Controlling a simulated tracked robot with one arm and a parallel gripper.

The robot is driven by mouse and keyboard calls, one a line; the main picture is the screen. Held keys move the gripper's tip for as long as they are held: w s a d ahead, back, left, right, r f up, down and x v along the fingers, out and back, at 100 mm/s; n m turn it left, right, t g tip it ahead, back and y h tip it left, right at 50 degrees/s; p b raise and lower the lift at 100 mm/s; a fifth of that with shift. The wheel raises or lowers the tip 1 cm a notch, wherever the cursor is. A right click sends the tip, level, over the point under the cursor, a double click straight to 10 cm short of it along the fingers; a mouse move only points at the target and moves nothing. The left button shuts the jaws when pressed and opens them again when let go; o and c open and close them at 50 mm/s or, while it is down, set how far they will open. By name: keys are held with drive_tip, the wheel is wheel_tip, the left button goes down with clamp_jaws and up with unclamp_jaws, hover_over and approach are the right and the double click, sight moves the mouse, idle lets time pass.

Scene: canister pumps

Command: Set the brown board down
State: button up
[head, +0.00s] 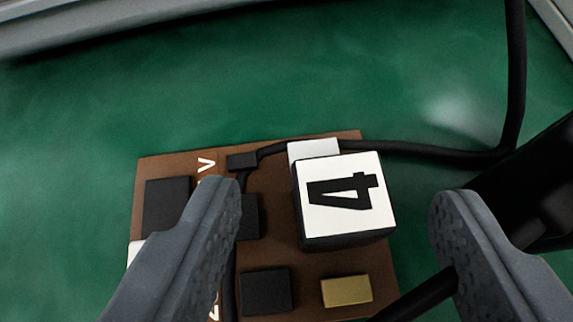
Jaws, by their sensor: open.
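The brown board (310,268) lies on a green surface in the lower middle of the head view. It carries several black blocks, a gold block (347,290) and a raised block with a white top marked "4" (343,199). My gripper (342,205) is open, one finger on each side of the "4" block, with gaps between the fingers and the block. The left finger covers part of the board. The board's near edge is cut off by the picture.
The green surface (240,75) is bare beyond the board, up to a grey rim (140,28) at the back. A black cable (430,150) runs from the board to the right and up. A dark object (535,180) stands at the right edge.

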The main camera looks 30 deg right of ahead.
drive_tip(key=shift+w+d+f, duration=0.15)
drive_tip(key=shift+d+f, duration=0.1)
drive_tip(key=shift+f, duration=0.05)
drive_tip(key=shift+r, duration=0.15)
clamp_jaws()
drive_tip(key=shift+r+p, duration=0.15)
drive_tip(key=shift+p, duration=0.25)
